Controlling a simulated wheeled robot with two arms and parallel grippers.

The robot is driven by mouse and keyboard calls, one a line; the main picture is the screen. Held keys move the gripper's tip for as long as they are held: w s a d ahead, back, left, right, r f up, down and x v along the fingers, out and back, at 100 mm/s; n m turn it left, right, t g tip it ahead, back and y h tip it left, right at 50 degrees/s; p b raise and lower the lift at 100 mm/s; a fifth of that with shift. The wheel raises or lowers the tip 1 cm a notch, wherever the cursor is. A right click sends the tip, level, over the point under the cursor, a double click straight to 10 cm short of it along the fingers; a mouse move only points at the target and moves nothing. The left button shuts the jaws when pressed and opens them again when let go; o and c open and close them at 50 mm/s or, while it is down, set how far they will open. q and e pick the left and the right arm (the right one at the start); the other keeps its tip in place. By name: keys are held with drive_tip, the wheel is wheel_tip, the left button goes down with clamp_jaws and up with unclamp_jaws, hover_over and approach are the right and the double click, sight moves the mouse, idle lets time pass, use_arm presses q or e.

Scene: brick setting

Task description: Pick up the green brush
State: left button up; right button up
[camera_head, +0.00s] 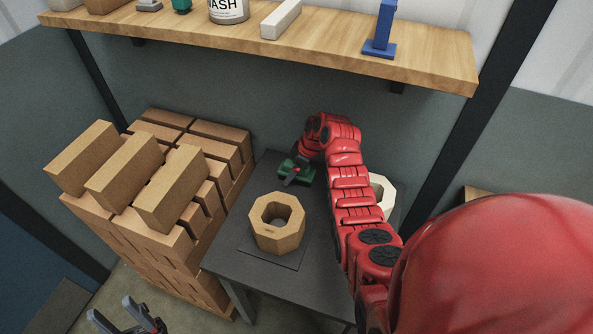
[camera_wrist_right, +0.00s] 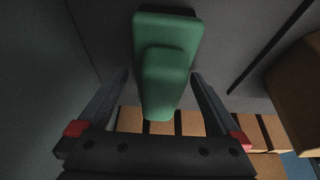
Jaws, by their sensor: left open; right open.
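The green brush (camera_head: 303,169) is on the dark table near the wall, partly hidden by my right gripper (camera_head: 291,174). In the right wrist view the brush (camera_wrist_right: 165,70) has a broad block with a narrower raised part. The open fingers of my right gripper (camera_wrist_right: 160,78) are on either side of its narrower part, with a gap on each side, and hold nothing. My left gripper (camera_head: 126,318) is open and empty low at the left of the head view, away from the table.
An octagonal wooden ring (camera_head: 290,240) stands on the table (camera_head: 230,262). A pale piece (camera_head: 388,196) shows partly behind my right arm. Stacked bricks (camera_head: 160,215) stand just left of the table. A wooden shelf (camera_head: 330,57) with several items hangs above.

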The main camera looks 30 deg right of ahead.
drive_tip(key=c, duration=1.6)
